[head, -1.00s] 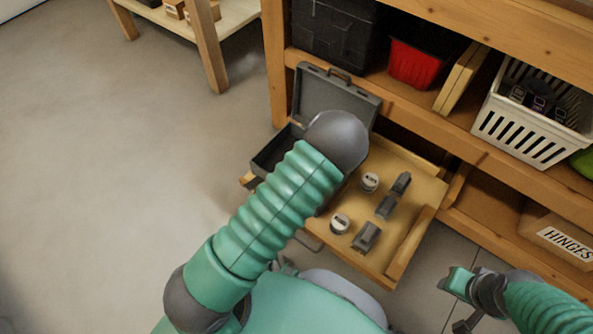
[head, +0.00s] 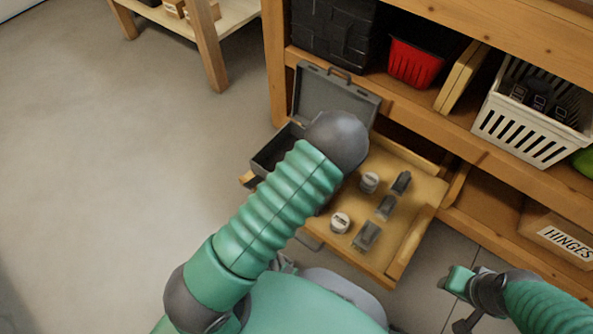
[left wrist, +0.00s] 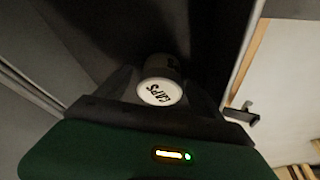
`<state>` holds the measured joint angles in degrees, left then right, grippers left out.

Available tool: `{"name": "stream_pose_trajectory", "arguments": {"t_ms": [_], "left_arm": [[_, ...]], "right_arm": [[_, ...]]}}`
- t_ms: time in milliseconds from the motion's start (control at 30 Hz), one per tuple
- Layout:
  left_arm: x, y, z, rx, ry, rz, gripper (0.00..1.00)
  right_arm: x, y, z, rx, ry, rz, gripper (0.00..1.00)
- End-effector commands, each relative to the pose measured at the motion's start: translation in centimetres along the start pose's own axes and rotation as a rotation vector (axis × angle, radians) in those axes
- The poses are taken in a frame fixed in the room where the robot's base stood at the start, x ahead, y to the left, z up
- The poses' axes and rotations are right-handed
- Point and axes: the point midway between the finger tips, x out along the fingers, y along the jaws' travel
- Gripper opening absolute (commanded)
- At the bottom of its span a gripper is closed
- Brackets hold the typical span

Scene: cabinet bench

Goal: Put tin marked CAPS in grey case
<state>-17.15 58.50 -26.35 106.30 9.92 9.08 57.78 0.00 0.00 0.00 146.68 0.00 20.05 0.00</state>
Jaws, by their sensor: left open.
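The tin marked CAPS (left wrist: 160,93), with a round white lid, shows in the left wrist view between the two fingers of my left gripper (left wrist: 160,78). The jaws are open around it. Behind it is a dark surface that looks like the inside of the grey case. In the head view the grey case (head: 332,95) stands with its lid raised at the drawer's left. My left arm covers much of it and hides my left gripper and the tin. My right gripper (head: 459,298) is at the lower right, away from the drawer; its jaw state is unclear.
The pulled-out wooden drawer (head: 409,245) holds two white-lidded tins (head: 369,183) (head: 340,223) and several small grey pieces (head: 367,236). Shelves behind hold a red bin (head: 414,64), a white basket (head: 522,128) and a HINGES box (head: 562,243). The floor at left is clear.

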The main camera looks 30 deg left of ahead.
Motion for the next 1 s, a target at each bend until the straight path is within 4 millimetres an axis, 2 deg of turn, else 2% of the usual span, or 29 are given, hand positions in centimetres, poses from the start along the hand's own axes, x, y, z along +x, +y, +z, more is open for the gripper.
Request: {"name": "stream_pose_trajectory", "arguments": {"t_ms": [67,167,400,600,700,800,1000], "left_arm": [[-0.4,0.0,-0.1,0.000,0.000,0.000,0.77],[-2.0,0.1,-0.2,0.001,0.000,0.001,0.77],[-9.1,0.1,-0.4,0.003,0.000,0.001,0.77],[-14.4,0.1,-0.3,0.003,0.000,0.001,0.77],[-15.9,0.1,-0.2,0.002,0.000,-0.001,0.77],[-16.7,0.1,0.0,0.002,-0.001,-0.001,0.77],[-16.7,0.0,0.1,0.000,-0.001,-0.001,0.77]], "right_arm": [[-0.3,0.0,-0.1,0.000,0.000,0.000,0.36],[-1.6,0.0,-0.4,0.000,0.000,0.000,0.36],[-6.5,0.0,-1.6,0.000,0.000,0.000,0.36],[-9.8,0.0,-2.3,0.000,0.000,0.000,0.36],[-10.6,0.0,-2.5,0.000,0.000,0.000,0.36],[-11.0,0.0,-2.6,0.000,0.000,0.000,0.36],[-10.9,0.0,-2.6,0.000,0.000,0.000,0.36]]}}
